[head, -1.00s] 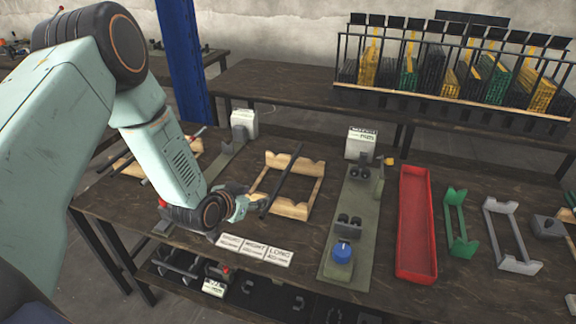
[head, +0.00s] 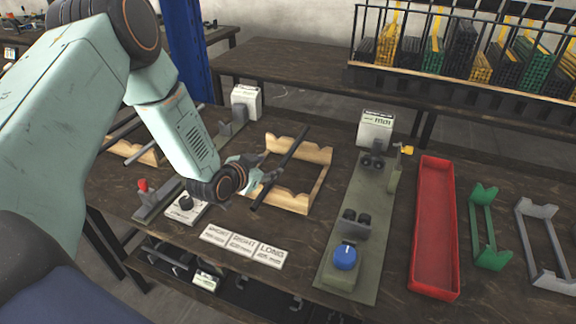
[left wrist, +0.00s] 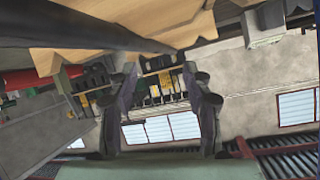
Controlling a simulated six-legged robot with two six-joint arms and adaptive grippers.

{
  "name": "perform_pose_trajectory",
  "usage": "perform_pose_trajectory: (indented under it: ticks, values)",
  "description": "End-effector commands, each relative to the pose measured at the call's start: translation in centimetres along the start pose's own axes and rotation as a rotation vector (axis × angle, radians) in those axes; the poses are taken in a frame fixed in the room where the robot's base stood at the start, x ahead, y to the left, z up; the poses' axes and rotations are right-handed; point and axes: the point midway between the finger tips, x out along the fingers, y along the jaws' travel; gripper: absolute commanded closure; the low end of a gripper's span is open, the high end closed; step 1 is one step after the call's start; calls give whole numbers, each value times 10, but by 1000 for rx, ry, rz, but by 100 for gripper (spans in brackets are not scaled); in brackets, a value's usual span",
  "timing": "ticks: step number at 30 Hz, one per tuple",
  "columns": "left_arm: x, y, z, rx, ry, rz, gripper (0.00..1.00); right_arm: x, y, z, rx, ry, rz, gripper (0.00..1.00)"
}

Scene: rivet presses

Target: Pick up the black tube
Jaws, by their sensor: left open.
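The black tube (head: 293,150) lies slanted across the pale wooden cradle (head: 319,186) on the bench, its near end sticking out past the cradle's front. My left gripper (head: 264,172) is open beside the tube, on its left, at the left part of the cradle. In the left wrist view the two open fingers (left wrist: 160,72) stand apart with nothing held between them. The dark tube (left wrist: 110,27) crosses the upper left there, close to the fingertips. Whether a finger touches it I cannot tell. My right gripper is not in view.
Right of the cradle stands a green press plate with a blue knob (head: 345,256), then a red tray (head: 434,225) and a green cradle (head: 487,228). White label cards (head: 242,245) lie in front. A red-handled fixture (head: 145,190) sits left, under my arm.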

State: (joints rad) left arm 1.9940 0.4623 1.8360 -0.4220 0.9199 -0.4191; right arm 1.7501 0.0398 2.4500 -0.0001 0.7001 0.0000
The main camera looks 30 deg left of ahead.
Motion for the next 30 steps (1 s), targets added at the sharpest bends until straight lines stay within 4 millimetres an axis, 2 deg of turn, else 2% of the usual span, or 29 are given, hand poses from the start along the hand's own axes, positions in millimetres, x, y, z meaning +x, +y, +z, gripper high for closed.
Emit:
perform_pose_trajectory:
  ticks: [7,14,22,30]
  values:
    - [8,1,4,3,0,0,50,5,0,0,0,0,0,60]
    - [28,3,4,2,0,1,50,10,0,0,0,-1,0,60]
    - [64,6,0,2,1,0,50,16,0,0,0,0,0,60]
    - [76,5,-2,-1,0,0,50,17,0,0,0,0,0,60]
